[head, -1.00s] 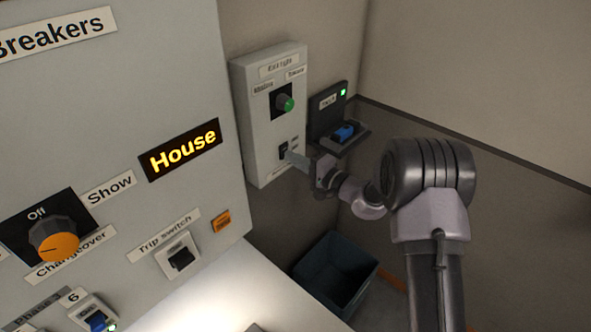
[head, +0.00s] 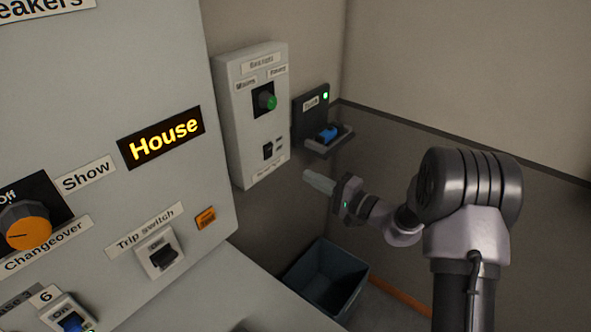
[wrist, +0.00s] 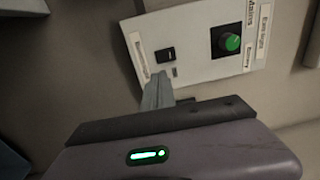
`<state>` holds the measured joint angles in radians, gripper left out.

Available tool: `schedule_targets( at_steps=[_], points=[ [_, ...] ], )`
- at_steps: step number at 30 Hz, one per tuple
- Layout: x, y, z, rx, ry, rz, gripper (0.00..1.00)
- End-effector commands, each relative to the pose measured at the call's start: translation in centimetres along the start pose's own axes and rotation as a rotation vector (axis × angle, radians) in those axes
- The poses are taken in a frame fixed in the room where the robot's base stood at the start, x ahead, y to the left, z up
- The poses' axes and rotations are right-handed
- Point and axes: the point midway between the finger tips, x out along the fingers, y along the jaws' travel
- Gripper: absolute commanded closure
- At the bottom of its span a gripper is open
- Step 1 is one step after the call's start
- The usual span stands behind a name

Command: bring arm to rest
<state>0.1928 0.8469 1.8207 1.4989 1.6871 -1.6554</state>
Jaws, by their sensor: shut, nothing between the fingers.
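My gripper (head: 308,177) is shut with nothing in its fingers. In the head view it is in free air, right of and below the wall-mounted white control box (head: 252,120), with a visible gap to it. My arm reaches in from the right side of the picture. In the wrist view the closed fingers (wrist: 157,90) point toward the same box (wrist: 200,45). The box carries a green knob (head: 269,101) and a black rocker switch (head: 267,150), also seen in the wrist view (wrist: 165,55).
A dark wall unit (head: 312,112) with a blue item on its ledge is right of the box. The large grey breaker panel (head: 90,90) fills the left, with a lit House sign (head: 162,138). A dark bin (head: 328,280) stands below my gripper. Open room lies right of it.

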Motion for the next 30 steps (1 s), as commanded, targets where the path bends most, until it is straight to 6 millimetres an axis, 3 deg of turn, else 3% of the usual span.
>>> schedule_targets(
  at_steps=[6,20,23,26,27,29,30],
  points=[
    [-1.8,0.1,0.0,0.000,0.001,0.000,1.00],
    [-1.8,-0.2,0.3,-0.001,-0.010,0.004,1.00],
    [-1.5,-3.1,3.9,0.007,-0.116,0.064,1.00],
    [-3.0,-7.4,12.3,0.006,-0.313,0.265,1.00],
    [-4.7,-8.5,16.0,-0.008,-0.375,0.381,1.00],
    [-8.1,-9.3,20.5,-0.047,-0.423,0.563,1.00],
    [-10.7,-9.4,22.9,-0.084,-0.423,0.684,1.00]
  ],
)
